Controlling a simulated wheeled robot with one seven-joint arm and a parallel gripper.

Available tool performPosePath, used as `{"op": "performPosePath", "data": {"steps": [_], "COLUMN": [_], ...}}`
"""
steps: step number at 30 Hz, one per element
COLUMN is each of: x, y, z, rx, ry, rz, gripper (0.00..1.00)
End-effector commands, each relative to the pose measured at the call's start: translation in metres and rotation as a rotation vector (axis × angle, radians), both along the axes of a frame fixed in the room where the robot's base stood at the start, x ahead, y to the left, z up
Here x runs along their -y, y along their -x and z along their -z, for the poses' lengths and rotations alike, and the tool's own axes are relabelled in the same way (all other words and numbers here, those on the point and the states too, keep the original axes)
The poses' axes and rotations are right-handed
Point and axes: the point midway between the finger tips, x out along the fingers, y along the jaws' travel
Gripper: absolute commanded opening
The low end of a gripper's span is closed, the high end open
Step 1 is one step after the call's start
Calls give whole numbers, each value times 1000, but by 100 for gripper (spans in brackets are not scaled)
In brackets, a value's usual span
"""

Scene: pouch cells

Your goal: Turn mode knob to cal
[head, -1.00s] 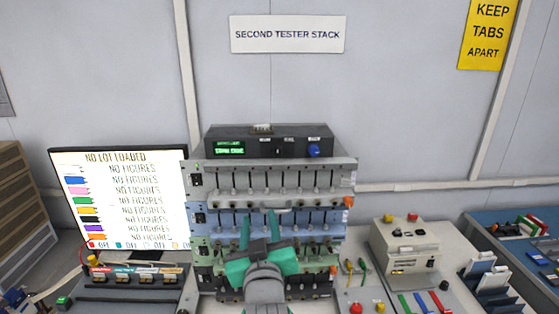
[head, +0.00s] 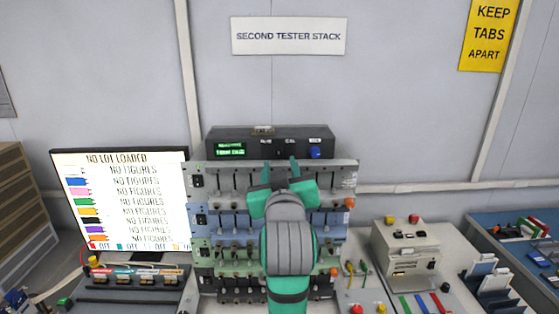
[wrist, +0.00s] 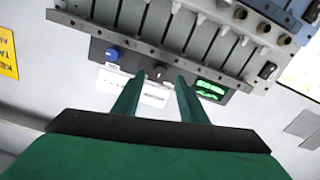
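The dark control box (head: 245,137) sits on top of the tester stack, with a lit green display (head: 230,151) at its left. A small dark knob (head: 278,153) is on its front, below and between two small labels; the right one seems to read CAL. This appears to be the mode knob; its pointing direction is too small to tell. It also shows in the upside-down wrist view (wrist: 158,74). A blue knob (head: 316,152) is at the box's right end. My gripper (head: 280,168) is open and empty, just below the dark knob in the picture; the wrist view shows the knob between its fingertips.
Below the box are rows of small levers and plugs on a grey panel (head: 342,178), a blue panel and a green panel, partly hidden by my arm. A monitor (head: 120,200) stands left. A beige unit (head: 405,250) stands right.

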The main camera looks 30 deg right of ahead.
Motion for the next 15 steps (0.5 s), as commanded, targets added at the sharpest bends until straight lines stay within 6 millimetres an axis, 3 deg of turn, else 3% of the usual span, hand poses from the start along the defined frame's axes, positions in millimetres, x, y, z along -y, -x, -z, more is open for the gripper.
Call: {"op": "performPosePath", "data": {"steps": [6,15], "x": [17,24], "y": [-26,-38], "z": [0,0], "rx": [0,1], "ry": [0,1], "rz": [0,1], "gripper": [39,39]}}
